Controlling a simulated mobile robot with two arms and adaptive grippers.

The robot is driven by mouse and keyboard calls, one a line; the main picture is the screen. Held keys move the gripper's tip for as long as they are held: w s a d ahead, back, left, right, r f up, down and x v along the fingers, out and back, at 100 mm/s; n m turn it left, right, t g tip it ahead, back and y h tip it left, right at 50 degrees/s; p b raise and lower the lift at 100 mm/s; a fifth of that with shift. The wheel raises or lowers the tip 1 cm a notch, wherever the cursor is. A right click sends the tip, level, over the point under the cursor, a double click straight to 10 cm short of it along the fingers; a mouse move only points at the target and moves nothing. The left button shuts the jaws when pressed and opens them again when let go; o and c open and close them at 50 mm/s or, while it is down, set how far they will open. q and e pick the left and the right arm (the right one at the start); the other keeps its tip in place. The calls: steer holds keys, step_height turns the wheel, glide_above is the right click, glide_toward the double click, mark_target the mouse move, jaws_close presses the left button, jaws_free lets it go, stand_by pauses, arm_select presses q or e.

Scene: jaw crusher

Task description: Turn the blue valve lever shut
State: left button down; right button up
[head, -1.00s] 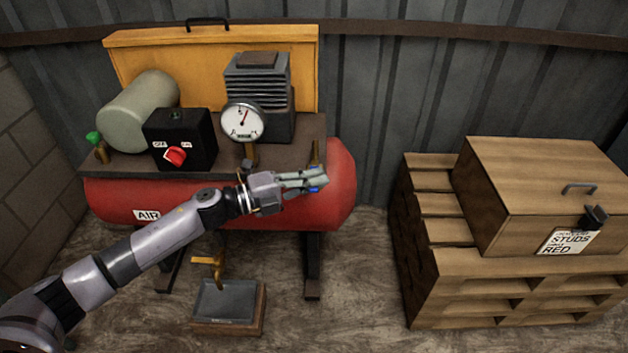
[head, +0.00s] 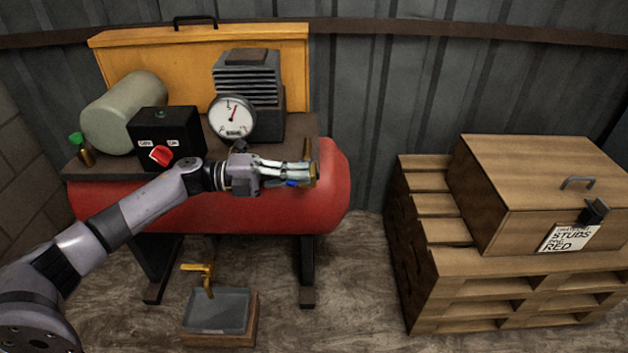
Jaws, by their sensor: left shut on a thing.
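The red air compressor tank (head: 335,190) stands against the back wall. A brass valve (head: 308,150) stands at its right end. Only a small blue patch of the valve lever (head: 292,184) shows, at the lower edge of my left gripper's fingers; the rest of the lever is hidden. My left gripper (head: 300,174) reaches in from the left across the tank front and is shut on the blue lever. The exact lever angle cannot be made out. My right gripper is not in view.
A pressure gauge (head: 232,117) and a black switch box (head: 184,140) with a red knob sit on the compressor, left of the valve. A tray (head: 220,309) lies on the floor below a yellow drain tap (head: 200,268). Pallets (head: 425,208) with a wooden box (head: 480,215) stand right.

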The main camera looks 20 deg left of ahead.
arm_select(q)
steer(key=shift+f, duration=0.1)
steer(key=c, duration=1.7)
jaws_free()
steer(key=shift+a, duration=0.1)
steer(key=v, duration=1.2)
steer(key=shift+w, duration=0.1)
